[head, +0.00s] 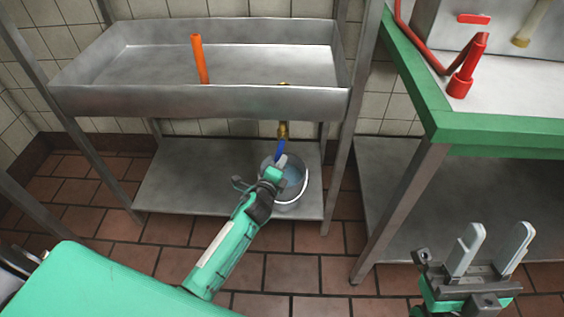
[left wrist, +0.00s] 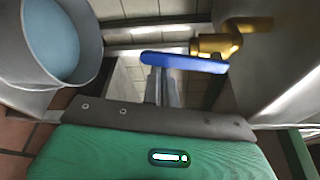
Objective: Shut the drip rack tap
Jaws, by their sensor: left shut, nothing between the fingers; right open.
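The drip rack is a steel basin (head: 215,102) on legs. Its brass tap (head: 283,130) hangs under the front right of the basin and shows in the left wrist view (left wrist: 222,43). The tap's blue lever (head: 279,148) reaches across in front of my fingers in the left wrist view (left wrist: 185,63). My left gripper (head: 281,161) is shut and empty, its fingertips right at the lever; I cannot tell whether they touch it. My right gripper (head: 494,245) is open and empty, away at the lower right.
A metal bucket (head: 303,199) of bluish liquid stands below the tap on the lower shelf (head: 185,180). An orange upright pipe (head: 200,60) stands in the basin. A green-edged table (head: 480,130) with red fittings stands at right.

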